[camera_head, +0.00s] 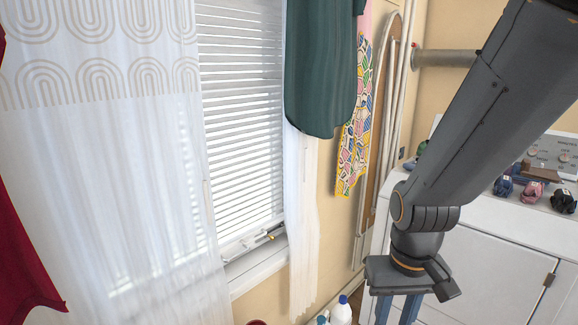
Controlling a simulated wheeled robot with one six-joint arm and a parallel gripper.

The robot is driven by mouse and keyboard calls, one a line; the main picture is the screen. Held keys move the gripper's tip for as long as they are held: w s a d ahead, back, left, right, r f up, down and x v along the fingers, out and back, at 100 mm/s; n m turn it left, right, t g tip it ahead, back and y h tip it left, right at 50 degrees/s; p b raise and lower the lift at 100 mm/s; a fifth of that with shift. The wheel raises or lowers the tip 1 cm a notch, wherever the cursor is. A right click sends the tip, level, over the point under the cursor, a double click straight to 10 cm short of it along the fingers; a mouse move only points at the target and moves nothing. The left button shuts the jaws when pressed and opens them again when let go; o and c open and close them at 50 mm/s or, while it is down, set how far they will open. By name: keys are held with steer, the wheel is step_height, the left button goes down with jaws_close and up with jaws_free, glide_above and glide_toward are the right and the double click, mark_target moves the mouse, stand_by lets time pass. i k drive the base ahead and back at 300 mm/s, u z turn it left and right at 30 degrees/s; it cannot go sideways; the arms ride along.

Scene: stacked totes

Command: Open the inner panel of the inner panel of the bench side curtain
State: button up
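A sheer white curtain panel (110,190) with beige arch patterns at its top hangs at the left and covers the left part of the window. A narrow white curtain panel (301,225) hangs at the window's right edge, its upper part hidden behind a dark green garment. Between them the window shows white blinds (240,110). I cannot tell which panel is the bench side one. My gripper (397,310) points down at the lower right, apart from both panels. Its two fingers show a gap with nothing visible between them; the fingertips are cut off by the frame edge.
The dark green garment (322,75) and a colourful patterned cloth (356,125) hang between the window and my arm. A white appliance (490,255) with small toy-like items stands at the right. White bottles (342,312) stand at the bottom. Red cloth (25,250) hangs at far left.

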mark_target(158, 46)
steer(key=u, duration=1.3)
steer(key=k, duration=0.9)
steer(key=z, duration=0.75)
steer(key=i, duration=0.5)
steer(key=z, duration=0.05)
